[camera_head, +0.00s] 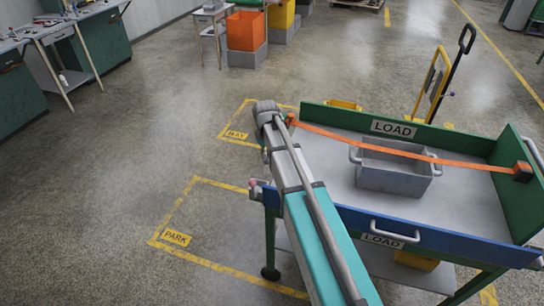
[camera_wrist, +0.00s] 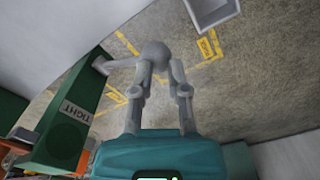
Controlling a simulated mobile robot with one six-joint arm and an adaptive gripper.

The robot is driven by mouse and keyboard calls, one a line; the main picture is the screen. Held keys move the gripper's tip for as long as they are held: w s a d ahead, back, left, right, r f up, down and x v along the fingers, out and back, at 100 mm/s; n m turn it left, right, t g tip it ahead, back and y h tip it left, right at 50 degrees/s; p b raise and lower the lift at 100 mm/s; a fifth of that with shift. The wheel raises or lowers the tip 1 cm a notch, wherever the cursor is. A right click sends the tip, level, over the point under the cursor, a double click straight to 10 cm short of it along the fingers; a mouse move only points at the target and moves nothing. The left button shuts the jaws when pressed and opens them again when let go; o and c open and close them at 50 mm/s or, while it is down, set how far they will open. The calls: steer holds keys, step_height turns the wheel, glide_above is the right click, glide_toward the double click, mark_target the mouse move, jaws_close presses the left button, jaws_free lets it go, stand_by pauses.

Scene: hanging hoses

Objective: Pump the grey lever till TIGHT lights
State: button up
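In the wrist view, the grey lever (camera_wrist: 122,63) runs from the green post (camera_wrist: 62,140) to a rounded grey knob (camera_wrist: 154,50). My gripper (camera_wrist: 161,68) has its two fingertips at either side of this knob, partly spread. Whether both press on it is unclear. The TIGHT label (camera_wrist: 75,111) is on the post, near a round dark-green lamp (camera_wrist: 66,137) that looks unlit. In the head view, my gripper (camera_head: 265,108) is at the cart's left back corner, where the lever is hidden. The orange strap (camera_head: 400,150) stretches across the cart to a dark block at the right.
A grey bin (camera_head: 394,175) sits on the cart under the strap. The cart has a green back wall and a blue front rail (camera_head: 450,247). Yellow floor markings (camera_head: 175,237) lie left of it. The floor there is clear. Workbenches stand far left.

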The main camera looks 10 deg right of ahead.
steer(key=shift+w+d+r+p, duration=0.15)
steer(key=shift+w+r+p, duration=0.1)
steer(key=shift+r+p, duration=0.3)
steer(key=shift+w+d+r+p, duration=0.2)
steer(key=shift+r+p, duration=0.15)
steer(key=shift+r, duration=0.25)
steer(key=shift+a+f, duration=0.1)
steer(key=shift+f, duration=0.15)
steer(key=shift+s+a+f+b, duration=0.1)
steer(key=shift+s+f+b, duration=0.1)
steer(key=shift+f+b, duration=0.5)
steer(key=shift+s+a+f+b, duration=0.15)
steer(key=shift+s+f+b, duration=0.1)
steer(key=shift+f+b, duration=0.5)
steer(key=shift+s+a+f+b, duration=0.1)
steer(key=shift+s+f+b, duration=0.1)
steer(key=shift+f+b, duration=0.5)
steer(key=shift+r, duration=0.1)
steer(key=shift+s+a+f+b, duration=0.1)
steer(key=shift+s+f+b, duration=0.1)
steer(key=shift+f+b, duration=0.6)
steer(key=shift+s+a+f+b, duration=0.1)
steer(key=shift+s+f+b, duration=0.05)
steer(key=shift+f+b, duration=0.6)
steer(key=shift+r, duration=0.1)
